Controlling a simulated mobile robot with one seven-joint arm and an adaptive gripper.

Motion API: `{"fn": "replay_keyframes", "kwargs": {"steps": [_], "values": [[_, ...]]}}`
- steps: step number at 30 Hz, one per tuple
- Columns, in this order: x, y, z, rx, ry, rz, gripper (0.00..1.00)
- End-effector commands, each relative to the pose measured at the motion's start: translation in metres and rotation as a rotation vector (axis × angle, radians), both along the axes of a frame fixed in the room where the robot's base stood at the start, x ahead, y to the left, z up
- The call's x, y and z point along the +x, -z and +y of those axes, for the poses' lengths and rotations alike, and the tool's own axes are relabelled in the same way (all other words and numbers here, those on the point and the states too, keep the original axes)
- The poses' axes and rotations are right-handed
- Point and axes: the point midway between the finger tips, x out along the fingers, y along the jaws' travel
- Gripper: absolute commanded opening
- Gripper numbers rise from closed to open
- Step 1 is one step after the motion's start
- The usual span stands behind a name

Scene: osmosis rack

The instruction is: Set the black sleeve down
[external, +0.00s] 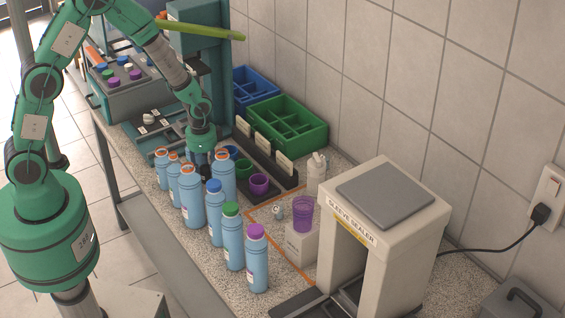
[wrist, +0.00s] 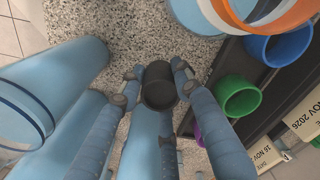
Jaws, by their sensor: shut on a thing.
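In the external view my gripper (external: 202,158) points down behind the light blue bottles. The sleeve cannot be made out clearly there.
Several light blue bottles (external: 192,203) crowd beside the gripper. A dark rack (external: 268,160) holds blue (external: 230,152), green (external: 243,167) and purple (external: 258,184) sleeves beside label cards. Green (external: 292,125) and blue bins stand behind. The sleeve sealer (external: 350,238) is at right.

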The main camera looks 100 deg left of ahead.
Motion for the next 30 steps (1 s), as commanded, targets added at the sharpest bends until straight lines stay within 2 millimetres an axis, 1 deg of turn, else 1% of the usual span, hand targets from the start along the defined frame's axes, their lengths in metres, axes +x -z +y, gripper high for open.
{"fn": "replay_keyframes", "kwargs": {"steps": [5,12,15,29,30], "values": [[0.000,0.006,0.000,0.000,0.000,0.001,0.09],[-0.001,0.030,0.000,-0.001,0.000,0.002,0.09],[-0.001,0.037,0.000,-0.001,0.000,0.002,0.09],[0.000,0.041,0.000,0.000,0.000,0.000,0.09],[0.000,0.040,0.000,0.000,0.000,0.000,0.39]]}}
